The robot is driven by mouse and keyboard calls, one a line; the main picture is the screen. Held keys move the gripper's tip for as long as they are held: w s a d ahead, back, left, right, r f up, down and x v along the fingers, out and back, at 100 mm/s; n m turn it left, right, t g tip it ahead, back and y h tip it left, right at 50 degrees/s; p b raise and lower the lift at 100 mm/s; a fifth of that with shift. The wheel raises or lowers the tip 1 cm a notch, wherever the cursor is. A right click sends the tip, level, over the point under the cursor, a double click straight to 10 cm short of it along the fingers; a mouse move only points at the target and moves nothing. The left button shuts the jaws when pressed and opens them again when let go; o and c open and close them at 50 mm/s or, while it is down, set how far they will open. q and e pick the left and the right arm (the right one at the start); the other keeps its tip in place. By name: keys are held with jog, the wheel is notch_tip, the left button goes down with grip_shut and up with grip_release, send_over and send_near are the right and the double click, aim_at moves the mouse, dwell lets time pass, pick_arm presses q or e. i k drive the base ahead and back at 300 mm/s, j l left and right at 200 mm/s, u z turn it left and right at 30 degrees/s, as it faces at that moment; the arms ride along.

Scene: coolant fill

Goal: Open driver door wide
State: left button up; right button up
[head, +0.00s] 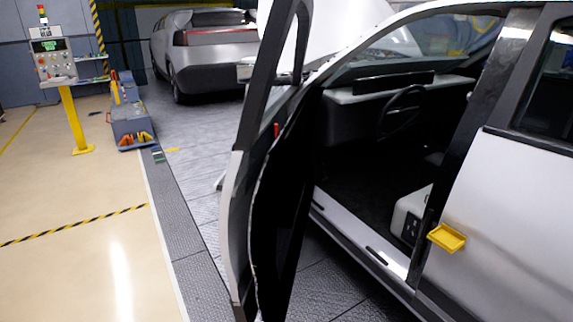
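The driver door (236,190) of the silver car stands swung out from the body, its edge turned towards me. A wide gap lies between the door and the body (510,220). Through the doorway the dark interior shows, with the steering wheel (402,112), the dashboard and a light sill (360,243). The door's inner face is dark and mostly in shadow, and its lower end runs out of the picture. Neither of my grippers is in view.
A yellow tray-like piece (446,238) sticks out from the car's side behind the doorway. A control panel (52,60) on a yellow post and a low grey unit (131,125) stand at the left. Another silver car (205,55) is behind. The floor left of the door is clear.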

aim_at(263, 227)
jog(key=i+j+z, duration=0.2)
jog(key=j, duration=0.35)
jog(key=i+j+z, duration=0.2)
jog(key=j, duration=0.35)
jog(key=i+j+z, duration=0.2)
jog(key=j, duration=0.4)
jog(key=i+j+z, duration=0.2)
jog(key=j, duration=0.4)
jog(key=j+z, duration=0.2)
jog(key=j, duration=0.45)
